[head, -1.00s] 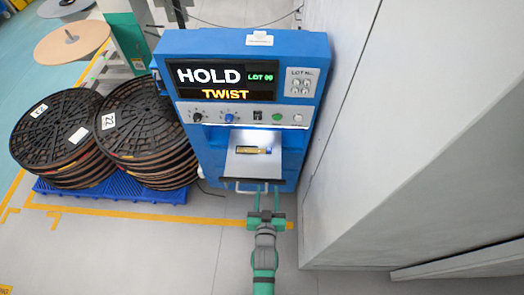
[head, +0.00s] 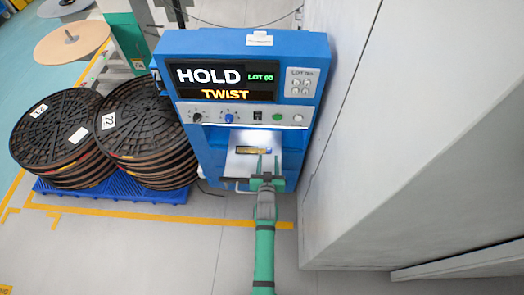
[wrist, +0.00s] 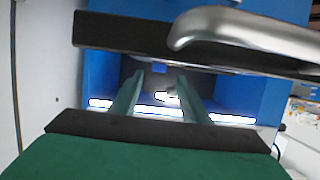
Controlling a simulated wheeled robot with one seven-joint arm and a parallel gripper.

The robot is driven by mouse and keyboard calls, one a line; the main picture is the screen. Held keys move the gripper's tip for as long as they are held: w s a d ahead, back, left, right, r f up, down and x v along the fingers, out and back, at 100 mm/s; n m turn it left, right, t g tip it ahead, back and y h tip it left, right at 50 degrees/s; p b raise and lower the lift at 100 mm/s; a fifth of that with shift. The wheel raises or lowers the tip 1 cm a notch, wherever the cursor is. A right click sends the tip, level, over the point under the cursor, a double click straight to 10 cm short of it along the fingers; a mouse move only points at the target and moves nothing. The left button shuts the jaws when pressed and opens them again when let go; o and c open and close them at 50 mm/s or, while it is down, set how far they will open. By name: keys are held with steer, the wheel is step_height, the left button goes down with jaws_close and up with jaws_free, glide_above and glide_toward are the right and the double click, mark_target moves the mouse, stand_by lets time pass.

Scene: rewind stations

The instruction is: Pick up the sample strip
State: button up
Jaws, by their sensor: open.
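The sample strip (head: 252,150) is a small dark and yellow piece with a blue end at its right. It lies on a pale shelf (head: 240,167) in the open bay of the blue machine. My gripper (head: 268,160) is open, with its fingers reaching over the shelf's front part, close to the strip's right end. I cannot tell whether they touch it. In the wrist view, both fingers (wrist: 159,80) point into the bay, spread apart. A small blue patch shows between them, and I cannot tell for sure that it is the strip.
The blue machine (head: 175,45) has a screen reading HOLD and TWIST. A metal handle (wrist: 240,40) crosses the wrist view close to my gripper. A large grey cabinet (head: 400,130) stands close on the right. Stacked black reels (head: 60,125) sit on a blue pallet at left.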

mark_target(269, 150)
steer(key=shift+x, duration=2.4)
steer(key=shift+d, duration=0.1)
jaws_close()
steer(key=shift+r, duration=0.1)
